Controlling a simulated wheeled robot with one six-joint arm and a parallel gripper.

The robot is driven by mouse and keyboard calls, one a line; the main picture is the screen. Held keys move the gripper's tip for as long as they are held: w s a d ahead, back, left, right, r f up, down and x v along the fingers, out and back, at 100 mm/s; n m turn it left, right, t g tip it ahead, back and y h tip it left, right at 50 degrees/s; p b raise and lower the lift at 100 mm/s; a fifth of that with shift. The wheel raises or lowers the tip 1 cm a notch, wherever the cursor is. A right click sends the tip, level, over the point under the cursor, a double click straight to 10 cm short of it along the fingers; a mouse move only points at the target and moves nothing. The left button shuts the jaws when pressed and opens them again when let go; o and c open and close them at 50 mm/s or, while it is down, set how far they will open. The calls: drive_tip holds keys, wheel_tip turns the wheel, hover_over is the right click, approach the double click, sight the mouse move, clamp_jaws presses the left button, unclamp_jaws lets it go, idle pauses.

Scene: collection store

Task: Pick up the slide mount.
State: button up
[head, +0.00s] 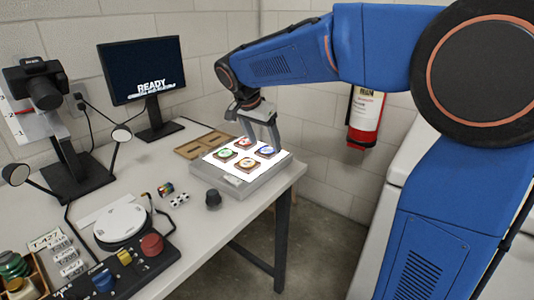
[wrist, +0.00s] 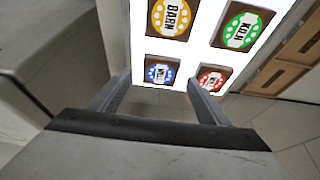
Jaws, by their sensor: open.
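Several square brown slide mounts lie flat on a lit light box (head: 228,185). Their round faces are red (head: 244,142), green (head: 225,155), blue (head: 267,151) and orange-yellow (head: 246,165). In the wrist view, the yellow one (wrist: 170,17) reads BARN and the green one (wrist: 241,29) seems to read KILN. The blue mount (wrist: 161,73) and red mount (wrist: 212,79) are nearest my gripper; their words are hard to read. My gripper (head: 256,130) is open and empty above the far edge of the light box. In the wrist view, its fingers (wrist: 157,79) point toward the blue mount.
A brown slotted tray (head: 203,145) lies behind the light box. A dark knob (head: 213,198) stands beside it. A monitor (head: 143,70), a camera stand (head: 65,130), a white round plate (head: 120,222) and a control strip (head: 118,275) occupy the left. A fire extinguisher (head: 365,115) hangs right.

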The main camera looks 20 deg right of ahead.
sight(267, 152)
drive_tip(key=shift+x, duration=1.4)
drive_tip(key=shift+c, duration=0.3)
drive_tip(key=c, duration=1.1)
